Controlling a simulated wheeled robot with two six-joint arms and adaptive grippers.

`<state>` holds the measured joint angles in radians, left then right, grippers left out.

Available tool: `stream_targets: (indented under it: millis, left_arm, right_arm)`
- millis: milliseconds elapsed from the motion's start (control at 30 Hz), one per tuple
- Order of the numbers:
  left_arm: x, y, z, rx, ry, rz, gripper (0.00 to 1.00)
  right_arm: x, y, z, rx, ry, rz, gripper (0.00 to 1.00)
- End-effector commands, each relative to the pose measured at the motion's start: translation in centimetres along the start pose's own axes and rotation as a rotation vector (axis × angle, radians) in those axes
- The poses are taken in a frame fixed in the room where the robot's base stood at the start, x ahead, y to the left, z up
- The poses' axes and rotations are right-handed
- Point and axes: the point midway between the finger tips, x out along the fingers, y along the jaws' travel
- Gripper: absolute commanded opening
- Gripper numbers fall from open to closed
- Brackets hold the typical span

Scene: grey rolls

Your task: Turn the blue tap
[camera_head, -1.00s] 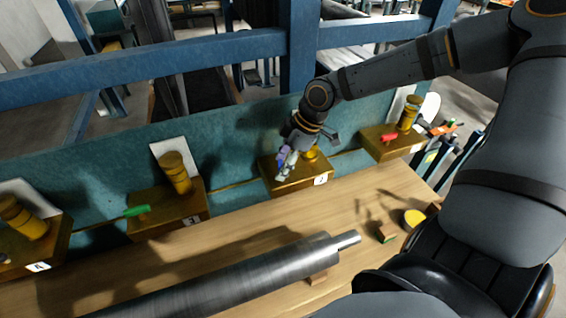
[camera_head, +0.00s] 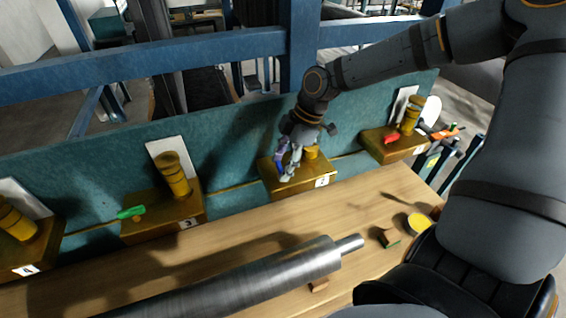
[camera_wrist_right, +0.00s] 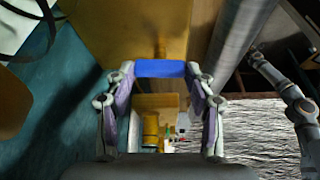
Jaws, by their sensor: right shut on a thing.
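The blue tap (camera_wrist_right: 160,69) shows in the right wrist view as a short blue bar in front of a yellow-brown box. My right gripper (camera_wrist_right: 160,75) is shut on it, with one fingertip at each end of the bar. In the head view my right gripper (camera_head: 284,174) reaches down to the front of the box labelled 2 (camera_head: 308,185), and its fingers mostly hide the blue tap there. My left gripper does not show in the head view.
A green tap (camera_head: 130,212) is on the box labelled 3 (camera_head: 160,228). A red tap (camera_head: 392,139) is on the right-hand box (camera_head: 395,153). A grey roll (camera_head: 250,278) lies along the wooden bench (camera_head: 345,205). A yellow round thing (camera_head: 418,223) and a small block (camera_head: 388,237) lie at the right.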

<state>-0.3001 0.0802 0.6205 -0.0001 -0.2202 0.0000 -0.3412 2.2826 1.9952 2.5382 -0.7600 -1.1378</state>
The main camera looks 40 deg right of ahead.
Motion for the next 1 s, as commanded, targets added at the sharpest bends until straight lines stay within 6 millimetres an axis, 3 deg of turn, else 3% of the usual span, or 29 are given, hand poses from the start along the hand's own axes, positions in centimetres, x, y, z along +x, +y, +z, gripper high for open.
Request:
stream_targets:
  millis: [67,100,233,633,1000]
  left_arm:
    - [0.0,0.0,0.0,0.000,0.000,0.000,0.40]
    - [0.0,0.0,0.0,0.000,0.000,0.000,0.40]
    - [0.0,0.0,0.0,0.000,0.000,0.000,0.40]
    - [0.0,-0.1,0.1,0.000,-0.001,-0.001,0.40]
    - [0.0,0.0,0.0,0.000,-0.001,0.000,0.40]
  right_arm:
    - [0.1,-0.1,0.0,0.000,-0.001,-0.002,0.23]
    - [0.1,-0.1,0.0,0.000,-0.001,-0.002,0.60]
    - [0.1,-0.1,0.0,0.000,-0.001,-0.001,0.77]
    - [-0.8,0.1,-0.1,0.002,0.003,0.002,0.77]
    - [-9.1,0.1,-0.1,0.000,0.003,0.005,0.77]
